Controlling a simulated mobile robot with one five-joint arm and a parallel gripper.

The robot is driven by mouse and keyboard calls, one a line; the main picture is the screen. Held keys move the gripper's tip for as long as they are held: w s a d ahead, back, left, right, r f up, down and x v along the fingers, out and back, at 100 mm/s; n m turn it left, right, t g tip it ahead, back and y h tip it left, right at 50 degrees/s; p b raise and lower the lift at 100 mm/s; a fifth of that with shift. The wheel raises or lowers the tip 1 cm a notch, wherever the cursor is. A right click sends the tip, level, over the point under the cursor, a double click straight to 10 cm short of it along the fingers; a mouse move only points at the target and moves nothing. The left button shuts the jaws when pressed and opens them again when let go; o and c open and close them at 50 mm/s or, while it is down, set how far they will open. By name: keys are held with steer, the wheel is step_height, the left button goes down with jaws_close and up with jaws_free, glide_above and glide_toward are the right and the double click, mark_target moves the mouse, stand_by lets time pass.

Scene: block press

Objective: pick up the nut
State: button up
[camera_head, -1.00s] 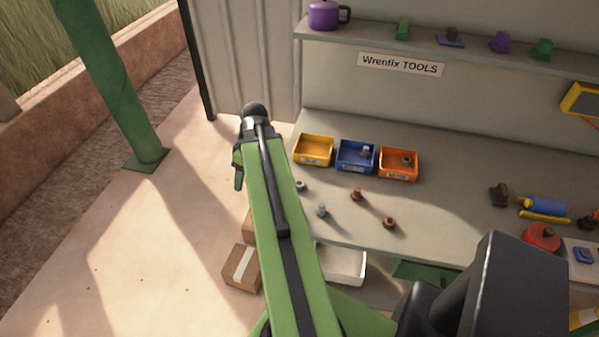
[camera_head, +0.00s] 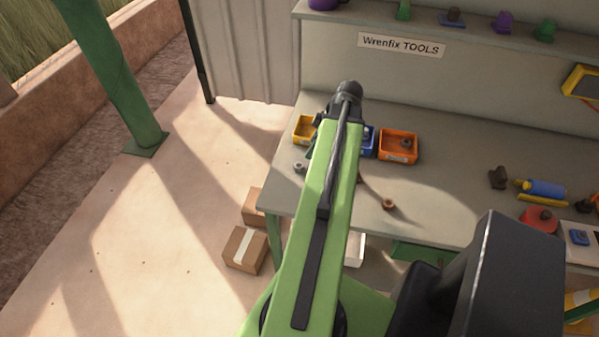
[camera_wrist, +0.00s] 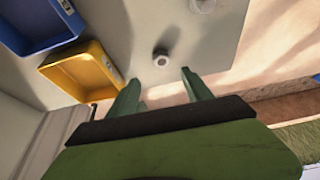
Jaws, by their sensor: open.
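A small grey nut (camera_head: 299,168) with a dark hole lies on the bench near its left edge, left of my arm in the head view. In the wrist view the nut (camera_wrist: 161,57) lies just beyond my fingertips, roughly centred between them. My gripper (camera_wrist: 161,75) is open, with nothing between its fingers. In the head view my arm hides most of the gripper. A rusty brown piece (camera_head: 389,204), perhaps another nut, lies on the bench to the right of my arm.
A yellow bin (camera_wrist: 82,75) and a blue bin (camera_wrist: 38,40) stand left of the nut in the wrist view. A pale hexagonal piece (camera_wrist: 202,5) lies at the top. An orange bin (camera_head: 398,158) stands right of my arm. Boxes (camera_head: 243,264) sit on the floor by the bench.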

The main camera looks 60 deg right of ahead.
steer(key=b, duration=0.4)
glide_above(299, 165)
steer(key=s+d, duration=0.1)
steer(key=s, duration=0.2)
steer(key=f, duration=0.5)
steer(key=shift+w+f, duration=0.2)
steer(key=shift+f, duration=0.2)
steer(key=shift+w+r, duration=0.1)
steer(key=b+x, duration=0.5)
steer(key=shift+w+a+f, duration=0.1)
steer(key=shift+a+f, duration=0.05)
steer(key=shift+f, duration=0.1)
steer(key=shift+r, duration=0.2)
jaws_close()
